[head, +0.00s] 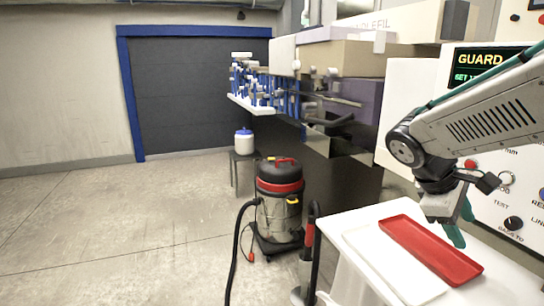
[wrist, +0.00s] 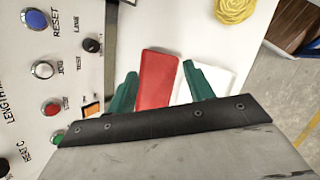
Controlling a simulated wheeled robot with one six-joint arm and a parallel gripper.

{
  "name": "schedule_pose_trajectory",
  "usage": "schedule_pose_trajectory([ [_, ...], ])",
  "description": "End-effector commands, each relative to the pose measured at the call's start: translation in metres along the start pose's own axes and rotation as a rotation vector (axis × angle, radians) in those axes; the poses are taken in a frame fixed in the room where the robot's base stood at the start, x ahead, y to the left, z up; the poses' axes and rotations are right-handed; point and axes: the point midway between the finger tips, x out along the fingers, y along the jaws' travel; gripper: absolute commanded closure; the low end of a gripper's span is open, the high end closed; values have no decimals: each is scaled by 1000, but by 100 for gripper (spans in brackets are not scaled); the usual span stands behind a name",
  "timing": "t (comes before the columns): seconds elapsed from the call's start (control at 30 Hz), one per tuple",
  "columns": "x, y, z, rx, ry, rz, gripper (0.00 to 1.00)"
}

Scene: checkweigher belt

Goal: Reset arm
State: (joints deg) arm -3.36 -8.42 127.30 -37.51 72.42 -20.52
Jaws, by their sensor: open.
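My gripper (head: 460,229) is open and empty, its teal fingers pointing down over the white table by the control panel. In the wrist view my gripper (wrist: 158,80) has its two teal fingers spread apart, with the red tray (wrist: 157,78) seen between and beyond them. The red tray (head: 430,250) lies on the white table, just below my gripper in the head view. The control panel (head: 480,215) stands right behind the arm. Its blue RESET button (wrist: 34,18) shows at the upper left of the wrist view. Part of the panel is hidden by my arm.
A white tray (head: 394,265) lies beside the red one. A yellow object (wrist: 235,9) is near the table's far edge in the wrist view. A vacuum cleaner (head: 280,205) stands on the floor left of the table. Open floor (head: 120,230) lies at left.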

Motion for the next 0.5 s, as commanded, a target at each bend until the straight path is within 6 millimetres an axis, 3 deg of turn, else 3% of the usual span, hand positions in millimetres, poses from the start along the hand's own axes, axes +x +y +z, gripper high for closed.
schedule_pose_trajectory([
  [0.1, -5, -63, 27, 264, 104, -185, 48],
  [0.3, -18, -148, 53, 587, 234, -462, 48],
  [0.4, -24, -174, 62, 653, 295, -539, 48],
  [0.5, -27, -184, 70, 677, 341, -558, 48],
])
